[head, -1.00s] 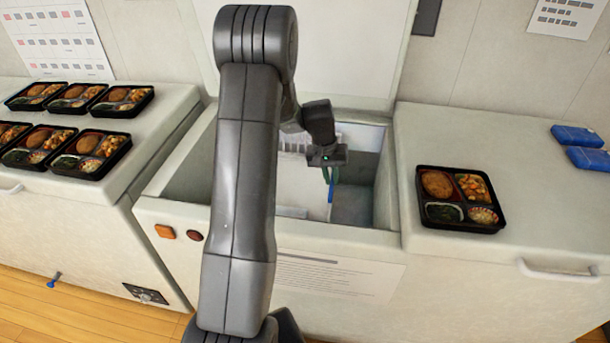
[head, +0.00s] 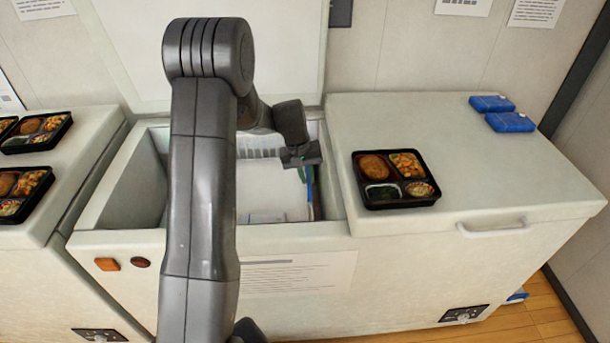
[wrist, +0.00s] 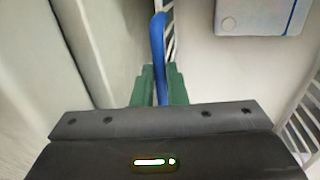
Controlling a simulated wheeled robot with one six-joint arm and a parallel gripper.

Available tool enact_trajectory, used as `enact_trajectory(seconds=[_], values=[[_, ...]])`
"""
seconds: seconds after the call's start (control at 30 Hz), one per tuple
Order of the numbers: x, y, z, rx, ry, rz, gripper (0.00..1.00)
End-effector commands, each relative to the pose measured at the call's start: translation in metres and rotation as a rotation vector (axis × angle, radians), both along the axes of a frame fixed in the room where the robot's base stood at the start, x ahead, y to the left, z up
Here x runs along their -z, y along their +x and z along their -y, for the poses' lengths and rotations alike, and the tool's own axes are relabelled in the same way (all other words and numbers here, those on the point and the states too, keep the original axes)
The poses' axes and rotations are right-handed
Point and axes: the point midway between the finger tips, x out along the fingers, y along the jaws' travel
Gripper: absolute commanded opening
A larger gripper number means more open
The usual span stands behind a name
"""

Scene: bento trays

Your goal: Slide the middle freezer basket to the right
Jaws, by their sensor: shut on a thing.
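The freezer basket (head: 262,153) is a white wire basket inside the open chest freezer (head: 120,205). Its right side is close to the freezer's right inner wall; I cannot tell whether they touch. A blue handle (wrist: 158,50) runs along the basket's side in the wrist view. My gripper (head: 305,174) is over the basket's right side, its green fingers (wrist: 158,88) shut on the blue handle. My arm hides the left part of the basket in the head view. A pale flat box (wrist: 262,14) lies in the basket.
The left part of the freezer's inside looks empty. A bento tray (head: 394,179) sits on the closed lid at right, with blue packs (head: 510,122) behind it. More bento trays (head: 36,131) stand on the freezer at left. The raised lid (head: 290,50) stands behind.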

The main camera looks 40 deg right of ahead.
Motion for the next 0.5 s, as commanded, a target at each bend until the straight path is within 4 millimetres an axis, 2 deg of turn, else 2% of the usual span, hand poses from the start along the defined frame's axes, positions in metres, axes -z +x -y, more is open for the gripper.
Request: enact_trajectory(seconds=[0.07,0.1,0.17,0.5], values=[[-0.0014,0.0010,0.0009,-0.001,-0.003,0.003,0.00],[-0.0014,0.0011,0.0009,-0.001,-0.003,0.003,0.20],[-0.0013,0.0010,0.0007,-0.001,-0.003,0.003,0.32],[-0.0028,0.0010,-0.0001,0.000,-0.002,0.001,0.34]])
